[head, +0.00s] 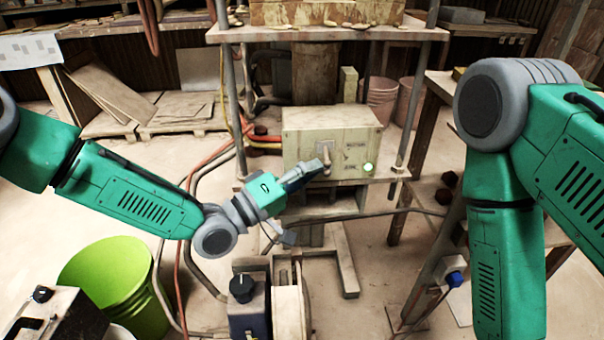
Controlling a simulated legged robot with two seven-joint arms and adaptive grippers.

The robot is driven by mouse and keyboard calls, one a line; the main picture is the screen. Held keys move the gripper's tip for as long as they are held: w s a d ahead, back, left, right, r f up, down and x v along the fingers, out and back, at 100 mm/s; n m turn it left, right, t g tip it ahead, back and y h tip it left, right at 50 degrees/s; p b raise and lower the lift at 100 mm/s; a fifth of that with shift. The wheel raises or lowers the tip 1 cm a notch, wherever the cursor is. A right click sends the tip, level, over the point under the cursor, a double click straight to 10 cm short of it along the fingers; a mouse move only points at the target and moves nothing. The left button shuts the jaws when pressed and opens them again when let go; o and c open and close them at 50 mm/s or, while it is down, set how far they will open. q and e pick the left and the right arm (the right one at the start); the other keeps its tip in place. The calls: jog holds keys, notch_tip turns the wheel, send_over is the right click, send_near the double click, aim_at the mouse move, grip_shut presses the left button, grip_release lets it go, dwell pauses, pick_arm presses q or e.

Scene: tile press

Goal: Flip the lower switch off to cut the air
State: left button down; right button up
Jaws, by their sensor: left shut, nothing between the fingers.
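A cream control box (305,143) stands on the press's lower shelf, facing me. A tan switch lever (326,158) is on its front, left of two small labels. A round green light (368,167) glows at the lower right of the box. My left gripper (314,168) is shut and empty, with its fingertips at the lever's lower part. It hides some of the box's lower left front. I cannot tell if the fingertips touch the lever, or make out a separate lower switch. My right arm hangs at the right; its gripper is out of view.
The press's upper shelf (390,34) is above the box, between metal posts. Red hoses and dark cables run left of it. A green bucket (110,285) stands at lower left. A wooden bench stands at right. Open floor lies behind on the left.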

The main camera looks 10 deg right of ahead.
pick_arm(q)
jog(key=shift+s+a+f+m+h+b, duration=0.1)
jog(key=shift+a+m+h+b, duration=0.15)
jog(key=shift+m+b, duration=0.2)
jog(key=shift+d, duration=0.1)
